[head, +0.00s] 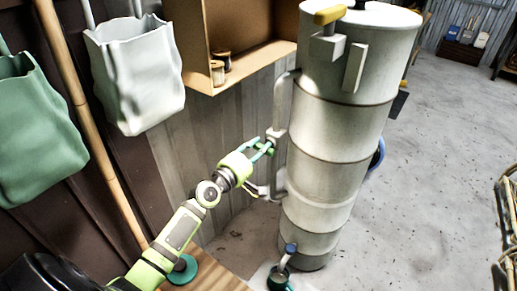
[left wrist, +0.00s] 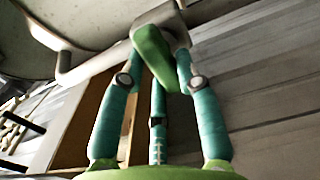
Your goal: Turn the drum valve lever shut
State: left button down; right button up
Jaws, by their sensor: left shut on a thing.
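The drum (head: 335,130) is a tall pale cylinder with dark bands, standing upright on the floor. A pale side pipe (head: 281,102) runs down its left side. My left gripper (head: 268,147) is at this pipe, about mid-height. In the left wrist view, a green lever (left wrist: 152,55) sits on a grey valve body (left wrist: 177,28). The teal fingers of my left gripper (left wrist: 157,82) are shut on the green lever, which lies between them. The fingers partly hide the lever in the head view. My right gripper is not in view.
A yellow handle (head: 331,15) is on the drum's top and a blue-handled tap (head: 290,249) near its base. A wooden shelf (head: 239,79) and hanging white bag (head: 136,80) are on the left. Open concrete floor (head: 440,150) lies to the right.

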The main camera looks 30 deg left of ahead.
pick_arm(q)
jog(key=shift+r, duration=0.1)
jog(key=c, duration=0.9)
grip_release()
jog(key=s, duration=0.4)
jog(key=s+a, duration=0.1)
jog(key=s, duration=0.6)
jog(key=shift+s+a, duration=0.35)
jog(key=shift+s, duration=0.05)
